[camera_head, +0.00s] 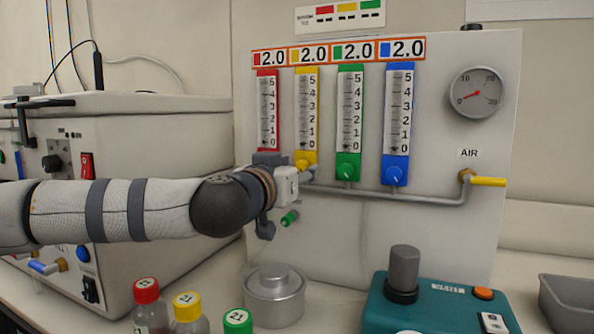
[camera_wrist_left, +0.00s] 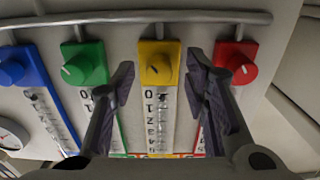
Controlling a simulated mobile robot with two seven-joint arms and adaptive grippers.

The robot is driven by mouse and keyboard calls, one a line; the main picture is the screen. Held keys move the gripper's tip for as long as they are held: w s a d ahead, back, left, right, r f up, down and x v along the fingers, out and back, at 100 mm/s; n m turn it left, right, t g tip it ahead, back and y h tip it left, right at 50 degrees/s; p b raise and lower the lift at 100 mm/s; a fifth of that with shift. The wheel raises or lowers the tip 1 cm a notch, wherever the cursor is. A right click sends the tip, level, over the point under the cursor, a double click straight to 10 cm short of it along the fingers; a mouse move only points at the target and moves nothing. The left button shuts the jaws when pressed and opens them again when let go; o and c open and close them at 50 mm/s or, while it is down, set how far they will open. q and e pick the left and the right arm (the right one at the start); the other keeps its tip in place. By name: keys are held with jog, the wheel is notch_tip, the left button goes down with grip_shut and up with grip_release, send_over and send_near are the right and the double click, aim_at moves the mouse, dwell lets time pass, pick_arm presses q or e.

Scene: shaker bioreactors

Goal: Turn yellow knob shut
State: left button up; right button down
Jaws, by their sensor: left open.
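The yellow knob (camera_head: 306,161) sits at the foot of the yellow flow tube (camera_head: 306,108), second from the left on the panel, and is partly hidden by my left gripper (camera_head: 276,188) in the head view. In the left wrist view the yellow knob (camera_wrist_left: 156,69) shows between the two dark fingers of my left gripper (camera_wrist_left: 160,62). The fingers are open and stand apart on either side of it. I cannot tell how far the fingertips are from the panel. My right gripper is not in view.
The green knob (camera_head: 347,167) and blue knob (camera_head: 395,174) are to the right. The red knob (camera_wrist_left: 238,72) is close beside one finger in the wrist view. A grey pipe (camera_head: 370,194) runs below the knobs. Capped bottles (camera_head: 187,308) and a metal pot (camera_head: 274,296) stand below.

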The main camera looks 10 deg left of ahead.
pick_arm(q)
jog(key=shift+w+d, duration=0.1)
jog(key=shift+w, duration=0.15)
grip_shut()
jog(key=shift+r+n, duration=0.1)
jog(key=shift+n, duration=14.2)
